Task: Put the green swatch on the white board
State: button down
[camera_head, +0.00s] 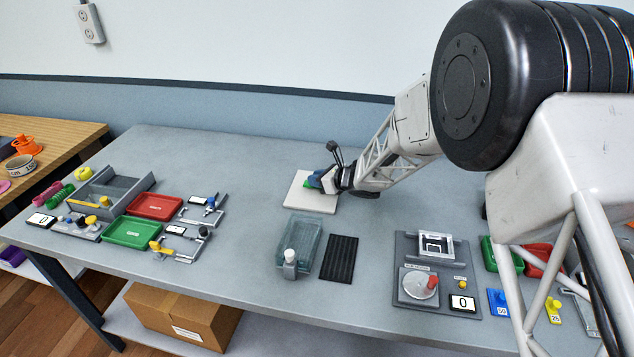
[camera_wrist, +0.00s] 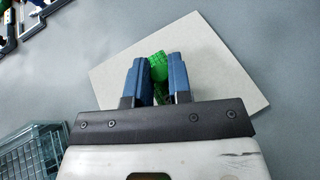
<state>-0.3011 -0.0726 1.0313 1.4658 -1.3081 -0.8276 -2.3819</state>
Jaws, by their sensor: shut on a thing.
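The white board (camera_head: 300,201) lies flat near the middle of the table in the head view. It also shows as a pale tilted square in the wrist view (camera_wrist: 225,85). My gripper (camera_head: 318,181) is over the board, at its right side in the head view. In the wrist view its two blue fingers (camera_wrist: 158,75) are shut on the green swatch (camera_wrist: 157,64). The swatch also shows as a small green patch in the head view (camera_head: 307,184). Most of the swatch is hidden by the fingers. I cannot tell whether it touches the board.
A clear bin (camera_head: 302,240) and a black ribbed mat (camera_head: 340,258) lie in front of the board. Red (camera_head: 156,206) and green (camera_head: 131,232) trays stand to the left. A grey device with a dial (camera_head: 437,275) is at right. The table behind the board is clear.

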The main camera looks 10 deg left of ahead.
jog(key=shift+f, duration=0.65)
jog(key=shift+f, duration=0.15)
jog(key=c, duration=1)
grip_release()
jog(key=shift+c, duration=0.2)
jog(key=shift+s+d+r, duration=0.2)
jog(key=shift+d+r, duration=0.2)
jog(key=shift+d, duration=0.15)
jog(key=v, duration=1)
jog(key=shift+s+d+r, duration=0.1)
jog(key=shift+s+d, duration=0.1)
jog(key=shift+d, duration=0.15)
